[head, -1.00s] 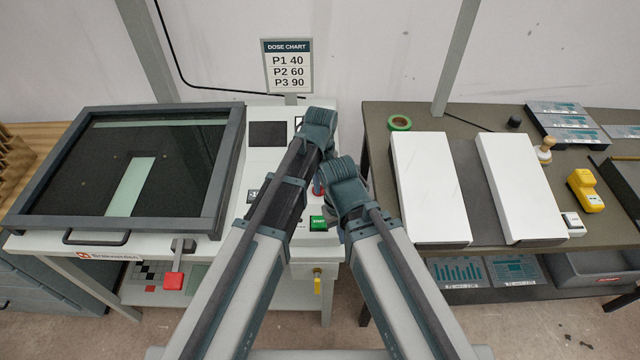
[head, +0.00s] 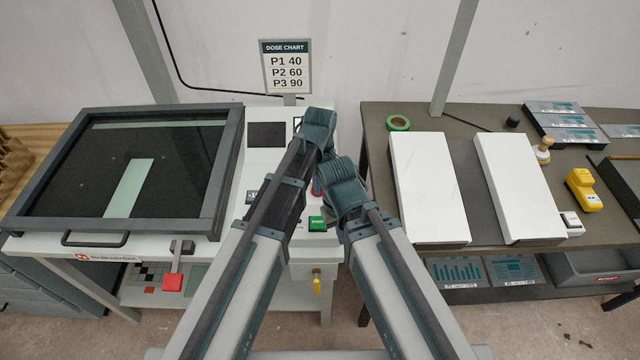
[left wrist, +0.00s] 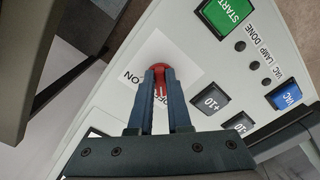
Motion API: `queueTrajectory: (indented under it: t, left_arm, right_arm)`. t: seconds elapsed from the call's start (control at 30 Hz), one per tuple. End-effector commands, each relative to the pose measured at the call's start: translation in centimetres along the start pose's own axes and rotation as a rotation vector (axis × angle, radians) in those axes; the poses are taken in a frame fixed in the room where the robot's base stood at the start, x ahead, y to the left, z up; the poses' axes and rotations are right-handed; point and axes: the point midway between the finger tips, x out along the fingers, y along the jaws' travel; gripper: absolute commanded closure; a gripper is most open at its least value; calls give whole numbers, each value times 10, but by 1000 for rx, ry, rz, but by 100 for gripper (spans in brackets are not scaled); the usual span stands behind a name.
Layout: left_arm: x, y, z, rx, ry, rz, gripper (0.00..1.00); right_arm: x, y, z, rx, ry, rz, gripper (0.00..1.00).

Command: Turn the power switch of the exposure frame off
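The exposure frame (head: 228,180) stands at the left with its dark glass lid down and a control panel on its right. Its red power switch (left wrist: 160,71) sits on a white label in the left wrist view, with "ON" readable beside it and other lettering partly hidden. A small red part of it shows between my arms in the head view (head: 317,188). My left gripper (left wrist: 160,78) has its two fingers close together at the switch, with red between and around the tips. It looks shut on the switch. My right gripper is hidden behind its own arm.
The green START button (head: 317,223) is near the switch. The +10 (left wrist: 215,99) and VAC (left wrist: 284,95) buttons lie right of my fingers in the left wrist view. A dose chart (head: 286,66) stands behind the panel. A dark table (head: 459,160) with two white boards is at the right.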

Motion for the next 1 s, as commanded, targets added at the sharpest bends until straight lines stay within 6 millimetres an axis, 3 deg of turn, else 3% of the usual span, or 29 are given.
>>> queueTrajectory:
  t: [0.03, 0.17, 0.67, 1.0]
  left_arm:
    - [0, 0, 0, -2, 0, 0, 77]
    - [0, 0, 0, -1, 0, 0, 54]
    - [-8, 0, 0, 0, 0, 0, 54]
    - [-50, 0, 0, 0, 0, 0, 54]
  right_arm:
    - [0, 0, 0, 0, 0, 0, 100]
    - [0, 0, 0, 0, 0, 0, 100]
    - [-8, 1, 0, 0, 0, 0, 100]
    - [-50, 5, 3, 0, 0, 0, 100]
